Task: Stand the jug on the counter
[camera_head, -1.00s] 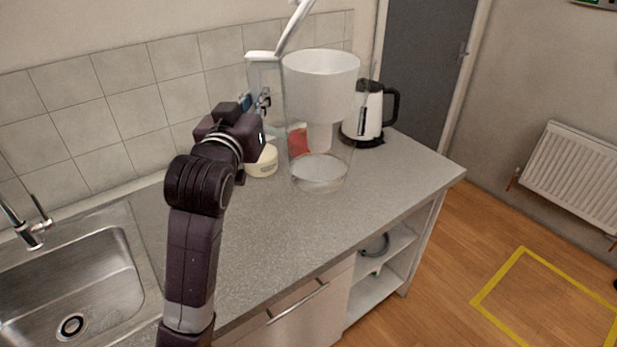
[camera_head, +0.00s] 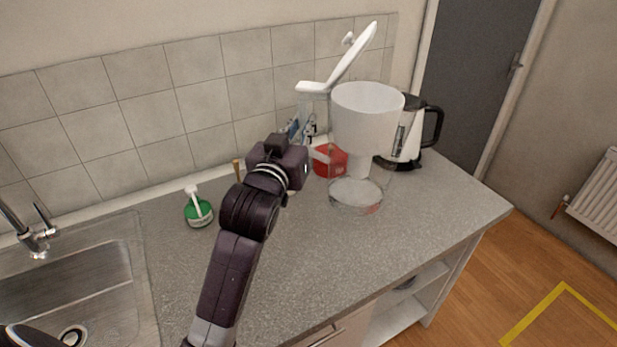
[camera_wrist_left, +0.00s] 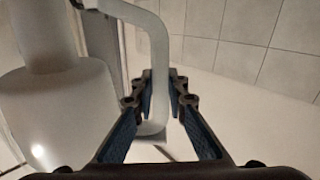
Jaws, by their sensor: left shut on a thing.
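The jug (camera_head: 358,192) is clear with a white funnel insert (camera_head: 367,115), and its white lid (camera_head: 345,60) is tipped up open. It looks upright above the counter (camera_head: 290,260), in front of the kettle. I cannot tell whether its base touches the counter. My left gripper (camera_head: 308,135) is at the jug's left side, shut on its handle. In the left wrist view the pale handle (camera_wrist_left: 158,45) runs between the two fingers (camera_wrist_left: 160,88), with the white insert (camera_wrist_left: 55,110) to the left. My right gripper is not in view.
A white and black kettle (camera_head: 402,145) stands close behind the jug on the right. A red item (camera_head: 332,160) is behind the jug. A green bottle with a white top (camera_head: 198,208) stands near the wall, beside the sink (camera_head: 90,285). The counter's front right is clear.

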